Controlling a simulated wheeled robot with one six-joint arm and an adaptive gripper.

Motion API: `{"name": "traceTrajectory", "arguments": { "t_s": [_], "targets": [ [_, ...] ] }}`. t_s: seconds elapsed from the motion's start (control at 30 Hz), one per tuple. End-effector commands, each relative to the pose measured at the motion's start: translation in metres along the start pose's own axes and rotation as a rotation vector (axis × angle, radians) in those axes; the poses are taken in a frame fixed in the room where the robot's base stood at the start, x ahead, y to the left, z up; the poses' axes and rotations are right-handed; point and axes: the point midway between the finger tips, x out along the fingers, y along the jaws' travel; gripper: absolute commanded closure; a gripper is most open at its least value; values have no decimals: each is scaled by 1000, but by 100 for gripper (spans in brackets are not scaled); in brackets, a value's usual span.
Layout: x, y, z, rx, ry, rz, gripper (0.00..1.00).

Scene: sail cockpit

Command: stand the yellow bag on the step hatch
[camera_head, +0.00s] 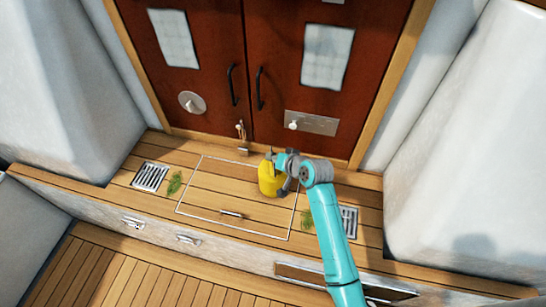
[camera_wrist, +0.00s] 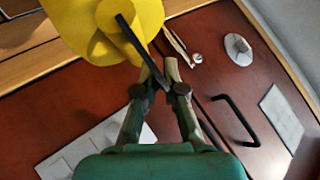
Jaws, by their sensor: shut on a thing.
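The yellow bag (camera_head: 267,182) appears over the right back part of the step hatch (camera_head: 222,187), the white-outlined panel in the wooden step. The bag looks roughly upright in the head view. I cannot tell whether its base touches the planks. My gripper (camera_head: 278,163) is at the top of the bag, with the arm coming in from the right. In the wrist view, my gripper (camera_wrist: 158,78) is shut on a thin dark strip at the top of the yellow bag (camera_wrist: 85,22). The bag's base is hidden there.
Dark red doors (camera_head: 281,87) with black handles stand behind the step. A grate (camera_head: 150,177) and a green leafy thing (camera_head: 175,182) lie left of the hatch. Another grate (camera_head: 348,220) and leafy thing (camera_head: 307,219) lie to its right. The hatch's left part is clear.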

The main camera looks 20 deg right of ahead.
Motion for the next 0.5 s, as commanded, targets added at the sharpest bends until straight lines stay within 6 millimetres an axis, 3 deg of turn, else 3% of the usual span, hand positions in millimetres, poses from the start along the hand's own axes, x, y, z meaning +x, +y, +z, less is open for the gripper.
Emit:
{"name": "traceTrajectory", "arguments": {
  "t_s": [0.03, 0.13, 0.5],
  "targets": [
    [1, 1, 1, 0, 0, 0, 89],
    [0, 0, 1, 0, 0, 0, 66],
    [-2, -2, -2, 0, 1, 0, 66]
  ]
}}
